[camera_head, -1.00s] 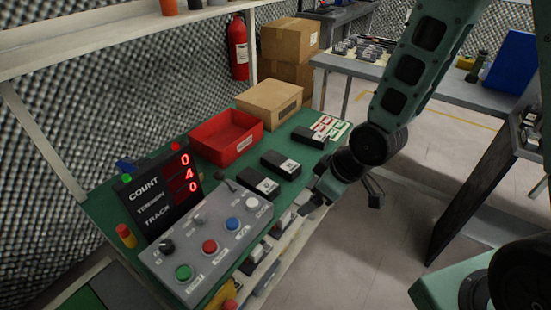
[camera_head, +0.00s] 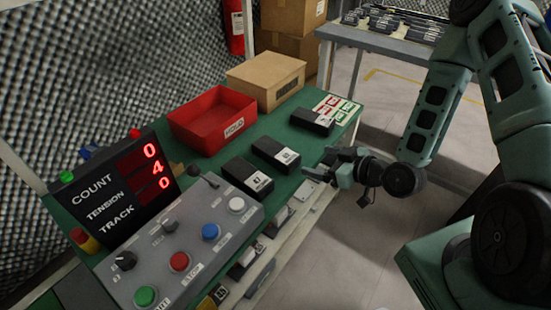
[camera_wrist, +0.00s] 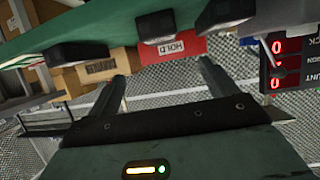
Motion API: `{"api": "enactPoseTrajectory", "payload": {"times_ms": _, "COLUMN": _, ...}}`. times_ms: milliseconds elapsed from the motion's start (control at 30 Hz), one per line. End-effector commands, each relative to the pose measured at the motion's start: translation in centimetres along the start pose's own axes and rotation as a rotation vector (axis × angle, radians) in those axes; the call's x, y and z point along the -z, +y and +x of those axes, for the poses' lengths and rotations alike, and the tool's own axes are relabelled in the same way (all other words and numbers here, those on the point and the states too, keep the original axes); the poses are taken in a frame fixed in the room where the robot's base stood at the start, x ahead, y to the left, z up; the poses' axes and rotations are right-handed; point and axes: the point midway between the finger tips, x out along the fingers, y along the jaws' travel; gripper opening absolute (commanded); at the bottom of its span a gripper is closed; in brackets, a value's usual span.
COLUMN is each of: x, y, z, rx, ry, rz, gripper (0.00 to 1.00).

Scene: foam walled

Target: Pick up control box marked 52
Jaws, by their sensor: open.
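Three black boxes with white labels sit in a row on the green bench top: a near box (camera_head: 240,172), a middle box (camera_head: 270,149) and a far box (camera_head: 312,121). Their label numbers are too small to read surely, so I cannot tell which is 52. My gripper (camera_head: 318,164) is open and empty at the bench's right edge, to the right of the middle box and apart from it. The wrist view is upside down. It shows both fingers apart (camera_wrist: 165,72), with the black boxes (camera_wrist: 78,53) at the top.
A red tray (camera_head: 212,122) and a cardboard box (camera_head: 265,80) stand behind the row. A control panel (camera_head: 185,240) and a red-digit display (camera_head: 120,188) fill the near end. More black boxes (camera_head: 244,262) lie on a lower shelf.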

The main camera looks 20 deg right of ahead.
Motion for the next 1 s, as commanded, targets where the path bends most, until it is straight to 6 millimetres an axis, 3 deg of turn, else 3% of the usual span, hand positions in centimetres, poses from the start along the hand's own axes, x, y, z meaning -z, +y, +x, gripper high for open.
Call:
{"api": "enactPoseTrajectory", "payload": {"times_ms": 100, "x": -0.6, "y": 0.0, "z": 2.8, "rx": 0.001, "ry": 0.005, "rz": -0.004, "gripper": 0.85}}
{"api": "enactPoseTrajectory", "payload": {"times_ms": 400, "x": 0.0, "y": -0.1, "z": 8.3, "rx": 0.001, "ry": 0.000, "rz": 0.001, "gripper": 0.85}}
{"api": "enactPoseTrajectory", "payload": {"times_ms": 667, "x": -0.1, "y": 0.0, "z": 10.2, "rx": 0.000, "ry": 0.000, "rz": 0.002, "gripper": 0.85}}
{"api": "enactPoseTrajectory", "payload": {"times_ms": 1000, "x": -0.2, "y": -0.2, "z": 14.6, "rx": 0.000, "ry": 0.000, "rz": 0.001, "gripper": 0.85}}
